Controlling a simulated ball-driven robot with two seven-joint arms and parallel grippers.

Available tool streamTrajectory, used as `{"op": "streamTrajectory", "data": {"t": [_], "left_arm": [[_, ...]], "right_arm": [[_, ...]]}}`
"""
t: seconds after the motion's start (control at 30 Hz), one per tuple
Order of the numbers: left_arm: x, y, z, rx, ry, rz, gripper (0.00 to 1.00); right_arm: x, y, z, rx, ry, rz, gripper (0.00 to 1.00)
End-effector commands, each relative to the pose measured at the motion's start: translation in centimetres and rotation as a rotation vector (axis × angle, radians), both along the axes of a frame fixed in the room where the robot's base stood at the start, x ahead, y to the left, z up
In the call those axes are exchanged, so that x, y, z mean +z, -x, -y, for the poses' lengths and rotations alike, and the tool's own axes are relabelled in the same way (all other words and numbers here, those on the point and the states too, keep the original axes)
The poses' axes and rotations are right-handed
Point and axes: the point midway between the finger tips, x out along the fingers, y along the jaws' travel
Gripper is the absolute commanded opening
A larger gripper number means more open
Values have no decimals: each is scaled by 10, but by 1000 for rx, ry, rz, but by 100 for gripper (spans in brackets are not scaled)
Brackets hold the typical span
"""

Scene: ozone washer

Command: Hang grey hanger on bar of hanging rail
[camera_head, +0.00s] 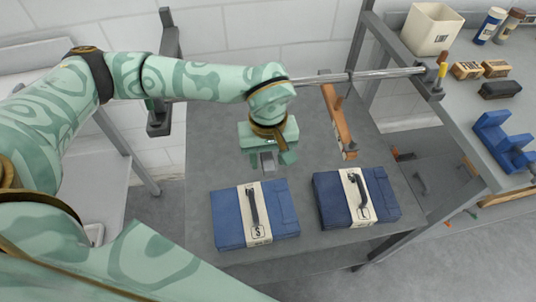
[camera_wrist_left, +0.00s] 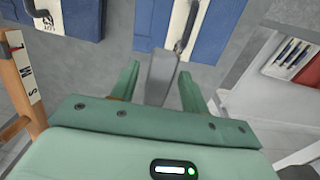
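My left gripper (camera_head: 268,158) points down in front of the hanging rail's bar (camera_head: 318,78), its arm covering part of the bar. A grey flat piece, which looks like one end of the grey hanger (camera_head: 267,162), shows between its fingers. In the left wrist view the same grey piece (camera_wrist_left: 161,75) stands tilted between the fingers (camera_wrist_left: 160,82). A narrow gap shows beside it on the left; whether the fingers press on it is unclear. The grey hanger's hook is hidden in both views, so I cannot tell whether it is on the bar. My right gripper is out of view.
A wooden hanger (camera_head: 338,118) hangs on the bar to the right of my gripper. Two blue cases (camera_head: 228,216) (camera_head: 384,190) with dark handles lie on the grey table (camera_head: 200,172). A counter with a white bin (camera_head: 430,28) and bottles is at the right.

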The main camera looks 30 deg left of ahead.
Motion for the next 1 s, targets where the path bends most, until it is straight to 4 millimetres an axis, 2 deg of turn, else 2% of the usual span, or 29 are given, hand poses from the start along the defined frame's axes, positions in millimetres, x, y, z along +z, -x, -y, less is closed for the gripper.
{"op": "streamTrajectory", "data": {"t": [0.3,0.43,0.57,0.8,1.0], "left_arm": [[1,0,0,0,0,-1,52],[15,0,0,0,1,2,52],[45,-1,0,-1,0,6,52],[112,0,0,0,-1,6,52],[149,0,0,0,0,4,52]], "right_arm": [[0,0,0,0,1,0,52],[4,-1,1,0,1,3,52],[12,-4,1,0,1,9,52],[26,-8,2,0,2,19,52],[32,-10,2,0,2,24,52]]}}
